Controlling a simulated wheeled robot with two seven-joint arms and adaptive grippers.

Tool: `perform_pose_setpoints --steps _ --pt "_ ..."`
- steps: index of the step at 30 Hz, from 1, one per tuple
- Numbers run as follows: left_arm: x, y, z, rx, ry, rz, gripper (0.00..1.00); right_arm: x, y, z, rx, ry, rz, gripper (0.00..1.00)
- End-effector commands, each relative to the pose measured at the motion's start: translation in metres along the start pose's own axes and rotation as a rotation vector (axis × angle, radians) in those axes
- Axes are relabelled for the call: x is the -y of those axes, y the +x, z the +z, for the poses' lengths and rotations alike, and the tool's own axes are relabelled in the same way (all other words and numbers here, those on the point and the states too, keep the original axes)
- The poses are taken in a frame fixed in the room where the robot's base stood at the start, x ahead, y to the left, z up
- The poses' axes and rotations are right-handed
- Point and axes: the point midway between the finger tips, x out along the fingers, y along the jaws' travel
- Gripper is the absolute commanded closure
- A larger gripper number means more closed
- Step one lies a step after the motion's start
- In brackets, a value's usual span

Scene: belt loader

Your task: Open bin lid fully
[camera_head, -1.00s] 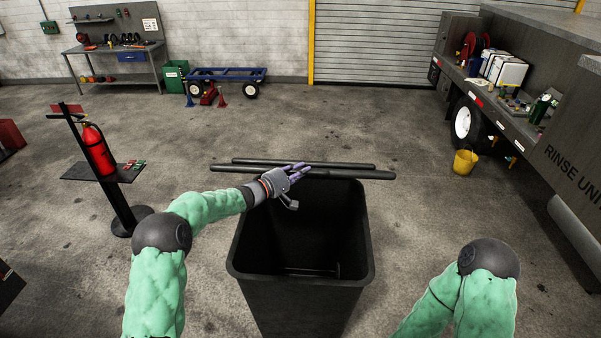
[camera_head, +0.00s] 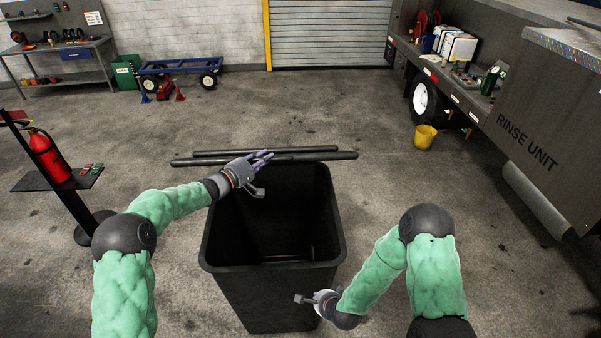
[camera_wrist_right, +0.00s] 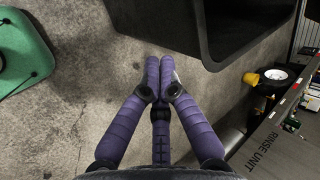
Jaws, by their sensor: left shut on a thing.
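The black bin (camera_head: 272,296) stands open at the top in front of me, and its dark inside shows. Its lid (camera_head: 310,156) shows nearly edge-on as dark bars along the far rim; the rest of it is hidden behind the bin. My left gripper (camera_head: 262,162) is at the left part of this far edge, shut on the lid. My right gripper (camera_head: 306,299) is low at the bin's near right side, apart from the lid. In the right wrist view its purple fingers (camera_wrist_right: 160,80) are together and empty, beside the bin (camera_wrist_right: 185,35).
A fire extinguisher (camera_head: 48,155) on a stand is at the left. A yellow bucket (camera_head: 425,138) and the rinse unit truck (camera_head: 540,125) are at the right. A blue cart (camera_head: 180,68) and a workbench (camera_head: 62,64) stand at the back. The floor behind the bin is clear.

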Motion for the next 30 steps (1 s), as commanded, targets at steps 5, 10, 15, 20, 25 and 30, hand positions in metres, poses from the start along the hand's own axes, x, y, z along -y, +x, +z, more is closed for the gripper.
perform_pose_setpoints --steps 5,10,15,20,25,30 --pt "-0.002 0.000 -0.001 -0.002 0.005 0.002 1.00 0.055 0.010 -0.014 -0.059 0.267 -0.172 1.00" --pt "-0.002 0.000 -0.001 -0.002 0.005 0.002 1.00 0.105 0.012 -0.024 -0.063 0.524 -0.349 1.00" --pt "-0.002 0.000 -0.001 -0.002 0.005 0.002 1.00 0.155 0.005 -0.031 -0.016 0.778 -0.536 1.00" --pt "-0.002 0.000 -0.001 -0.002 0.005 0.002 1.00 0.200 -0.006 -0.035 0.078 1.008 -0.708 1.00" --pt "-0.002 0.000 -0.001 -0.003 0.005 0.002 1.00 0.243 -0.025 -0.037 0.229 1.236 -0.882 1.00" --pt "-0.002 0.000 -0.001 -0.003 0.005 0.002 1.00 0.275 -0.044 -0.036 0.396 1.411 -1.008 1.00"
